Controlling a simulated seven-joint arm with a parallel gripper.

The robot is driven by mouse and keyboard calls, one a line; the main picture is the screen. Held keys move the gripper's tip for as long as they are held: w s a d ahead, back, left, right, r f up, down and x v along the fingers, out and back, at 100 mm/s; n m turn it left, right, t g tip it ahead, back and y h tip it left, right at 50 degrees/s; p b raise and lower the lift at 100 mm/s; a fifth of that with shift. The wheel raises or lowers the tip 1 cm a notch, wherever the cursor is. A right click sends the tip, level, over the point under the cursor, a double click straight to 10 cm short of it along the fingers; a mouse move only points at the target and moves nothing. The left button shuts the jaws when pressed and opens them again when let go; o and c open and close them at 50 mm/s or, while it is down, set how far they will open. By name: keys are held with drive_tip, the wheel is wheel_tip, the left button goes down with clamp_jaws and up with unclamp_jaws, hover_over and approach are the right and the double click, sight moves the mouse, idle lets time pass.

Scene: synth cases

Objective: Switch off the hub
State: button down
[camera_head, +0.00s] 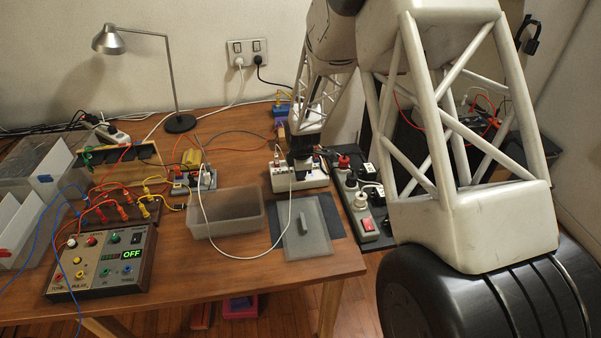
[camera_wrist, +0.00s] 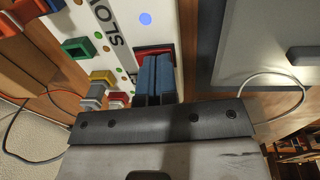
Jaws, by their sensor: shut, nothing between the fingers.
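The hub is a white box (camera_head: 281,183) on the right part of the table in the head view, with plugs along it. In the wrist view its white face (camera_wrist: 122,50) fills the upper middle, with part of a printed word and a round blue light (camera_wrist: 145,18). My gripper (camera_wrist: 155,62) is shut and empty, its blue fingertips over a red-edged dark recess (camera_wrist: 169,52) in the hub's face. The fingers hide most of this recess; I cannot tell whether they touch it. In the head view my gripper (camera_head: 301,174) is over the hub, partly hidden by my arm.
A power strip (camera_head: 356,212) with a red switch lies to the right. A grey lidless bin (camera_head: 226,213) and a flat grey lid (camera_head: 308,240) lie in front. A control box (camera_head: 104,262) reading OFF stands left. A white cable (camera_head: 205,215) loops across the bin.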

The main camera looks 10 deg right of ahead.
wheel_tip(320, 180, up, 14)
drive_tip(key=s, duration=0.1)
drive_tip(key=shift+s, duration=0.4)
idle(0.3)
drive_tip(key=shift+f, duration=0.1)
drive_tip(key=shift+w+d, duration=0.15)
drive_tip(key=shift+w, duration=0.65)
drive_tip(key=f, duration=0.4)
drive_tip(key=w+f, duration=0.1)
drive_tip(key=f, duration=0.8)
drive_tip(key=shift+w+f, duration=0.35)
